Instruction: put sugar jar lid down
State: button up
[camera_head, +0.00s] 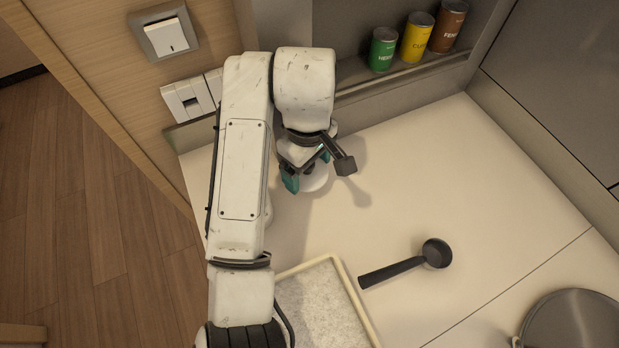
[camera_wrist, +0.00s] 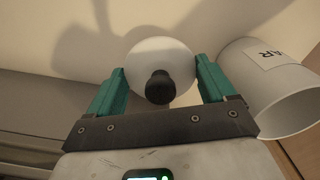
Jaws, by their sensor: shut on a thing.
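The sugar jar lid is a round white disc with a black knob; in the wrist view the lid (camera_wrist: 160,52) sits between the two teal fingers of my gripper (camera_wrist: 160,68). My gripper is shut on it, with the fingers at opposite sides of its rim. In the head view the lid (camera_head: 316,181) shows partly below my gripper (camera_head: 306,178), over the pale counter near the wall. The white sugar jar (camera_wrist: 268,90), with a label ending in "AR", stands open to the right in the wrist view. In the head view my arm hides most of the jar.
A pale-rimmed tray (camera_head: 350,296) is at the front, and a round grey pan or lid (camera_head: 572,322) at front right. Several cans (camera_head: 417,38) stand on a back shelf.

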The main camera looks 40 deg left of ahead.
aim_at(309, 174)
jog(key=shift+w+a+f, duration=0.2)
jog(key=shift+w+f, duration=0.2)
jog(key=shift+f, duration=1.65)
jog(key=shift+f, duration=0.15)
jog(key=o, duration=0.9)
notch_tip(309, 174, up, 10)
jog(key=p, duration=1)
jog(key=shift+w, duration=0.1)
jog(key=shift+r, duration=1.2)
